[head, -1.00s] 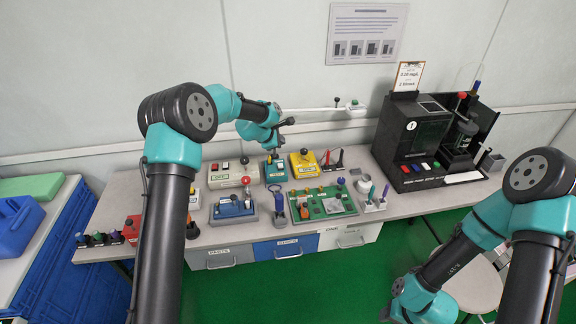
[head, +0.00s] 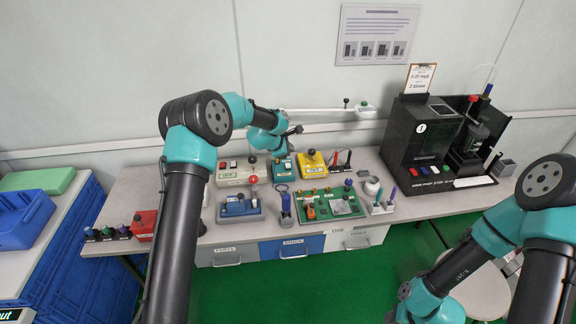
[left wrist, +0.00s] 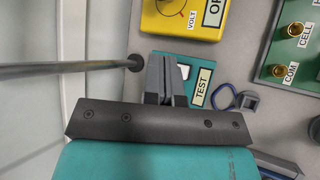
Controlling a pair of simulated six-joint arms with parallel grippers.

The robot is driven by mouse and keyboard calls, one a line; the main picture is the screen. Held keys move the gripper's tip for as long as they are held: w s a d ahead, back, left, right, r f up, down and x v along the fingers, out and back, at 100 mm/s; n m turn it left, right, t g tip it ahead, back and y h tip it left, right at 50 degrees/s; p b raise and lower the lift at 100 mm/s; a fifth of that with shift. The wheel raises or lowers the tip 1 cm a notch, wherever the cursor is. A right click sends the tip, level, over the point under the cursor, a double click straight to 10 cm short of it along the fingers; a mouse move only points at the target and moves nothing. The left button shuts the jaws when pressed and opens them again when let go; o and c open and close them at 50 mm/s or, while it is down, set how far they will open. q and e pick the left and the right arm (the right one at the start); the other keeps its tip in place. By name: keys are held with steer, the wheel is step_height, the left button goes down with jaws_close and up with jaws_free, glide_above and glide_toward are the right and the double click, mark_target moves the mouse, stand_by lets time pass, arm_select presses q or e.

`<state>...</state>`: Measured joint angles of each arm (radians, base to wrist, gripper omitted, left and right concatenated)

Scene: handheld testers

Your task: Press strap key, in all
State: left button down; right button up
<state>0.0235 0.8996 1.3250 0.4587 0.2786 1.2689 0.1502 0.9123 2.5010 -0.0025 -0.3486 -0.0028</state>
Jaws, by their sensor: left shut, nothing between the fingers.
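The teal tester (head: 283,171) with a TEST label stands at the back of the bench, between a white box and a yellow box. It is the likely strap key unit, but the key itself is not clearly told apart. In the left wrist view the teal tester (left wrist: 201,75) lies under my fingers, partly hidden by them. My left gripper (head: 297,130) is shut and empty above and behind it; its grey fingers also show in the left wrist view (left wrist: 167,66). I cannot tell whether they touch it. My right arm reaches down at lower right, its fingers out of view.
A yellow box (head: 312,165) stands right of the teal tester, a white box (head: 233,172) left. A green terminal board (head: 318,207) and a blue box (head: 239,206) lie in front. A thin rod (left wrist: 65,69) runs close to my left fingers.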

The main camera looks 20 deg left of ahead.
mark_target(288, 165)
arm_select(q)
steer(key=shift+f, duration=2.35)
steer(key=shift+f, duration=0.1)
steer(key=shift+f, duration=0.3)
steer(key=shift+f, duration=0.55)
stand_by(1.2)
steer(key=shift+r, duration=1)
steer(key=shift+r, duration=2.5)
